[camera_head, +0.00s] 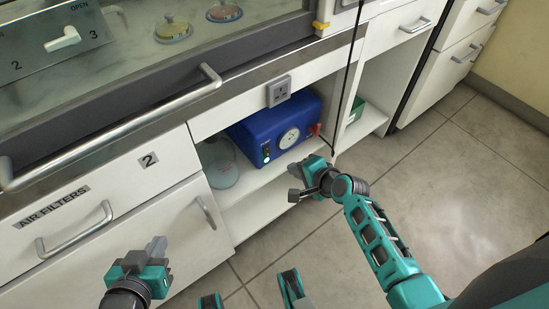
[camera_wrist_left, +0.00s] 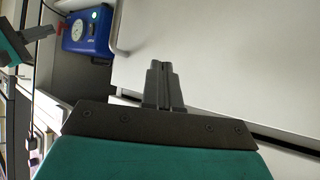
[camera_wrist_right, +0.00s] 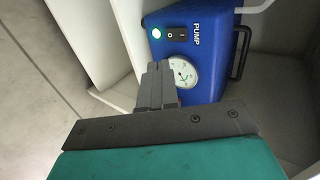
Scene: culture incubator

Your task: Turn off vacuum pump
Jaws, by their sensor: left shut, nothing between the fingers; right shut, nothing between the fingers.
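The blue vacuum pump (camera_head: 262,126) sits on the open shelf under the counter. In the right wrist view the pump (camera_wrist_right: 207,40) shows a lit green light (camera_wrist_right: 156,33), a black rocker switch (camera_wrist_right: 175,34) marked O and I, and a round gauge (camera_wrist_right: 184,70). My right gripper (camera_head: 294,170) is shut and empty, in front of the shelf and apart from the pump. Its fingers (camera_wrist_right: 158,68) overlap the gauge's edge in its wrist view. My left gripper (camera_head: 157,246) is shut and empty, in front of the lower left cabinet. The pump (camera_wrist_left: 90,32) also shows in the left wrist view.
A glass vessel (camera_head: 219,165) stands left of the pump on the shelf. A drawer handle (camera_head: 75,229) and a cabinet handle (camera_head: 206,212) stick out at left. The floor (camera_head: 430,165) at right is clear.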

